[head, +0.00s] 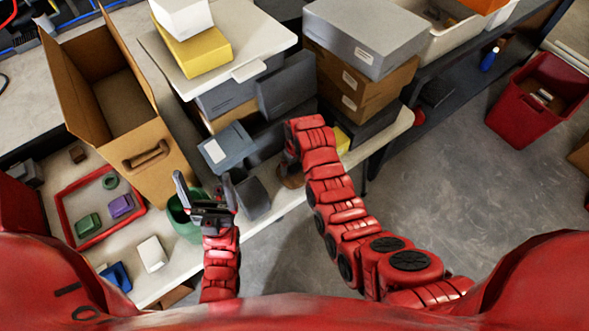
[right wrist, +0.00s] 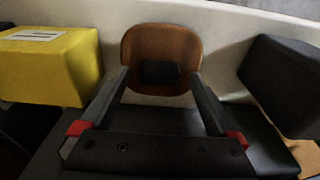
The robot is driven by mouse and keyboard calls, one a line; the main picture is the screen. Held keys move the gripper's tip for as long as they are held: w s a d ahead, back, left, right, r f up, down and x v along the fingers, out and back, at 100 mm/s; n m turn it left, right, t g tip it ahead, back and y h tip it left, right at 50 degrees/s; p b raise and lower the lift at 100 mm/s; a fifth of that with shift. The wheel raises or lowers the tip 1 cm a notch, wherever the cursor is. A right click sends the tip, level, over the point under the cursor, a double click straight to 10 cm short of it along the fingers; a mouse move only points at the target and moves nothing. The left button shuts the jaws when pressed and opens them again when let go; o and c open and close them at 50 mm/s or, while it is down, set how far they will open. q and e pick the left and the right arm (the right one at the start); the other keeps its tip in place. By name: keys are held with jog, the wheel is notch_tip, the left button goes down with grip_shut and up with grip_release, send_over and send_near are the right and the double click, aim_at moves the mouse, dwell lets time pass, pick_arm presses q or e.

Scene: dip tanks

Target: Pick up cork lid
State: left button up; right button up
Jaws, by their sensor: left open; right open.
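The cork lid (right wrist: 160,40) shows in the right wrist view as a brown rounded disc with a dark knob (right wrist: 160,74). It lies beyond my right gripper (right wrist: 158,78), whose two open fingers point at it, one on each side of the knob in the picture. I cannot tell if they touch it. In the head view, a brown edge of the lid (head: 292,181) shows beside my right arm, which hides most of it. My left gripper (head: 205,190) is open and empty, above a green round container (head: 184,222).
In the right wrist view, a yellow box (right wrist: 50,65) stands left of the lid and a dark box (right wrist: 285,80) right. In the head view, an open cardboard box (head: 155,165) and a red-rimmed tray (head: 72,189) stand left. A red bin (head: 520,115) stands right, on open floor.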

jog(key=shift+f, duration=0.35)
jog(key=c, duration=1.5)
jog(key=shift+o, duration=0.2)
jog(key=shift+w+r, duration=0.1)
jog(key=shift+r, duration=0.05)
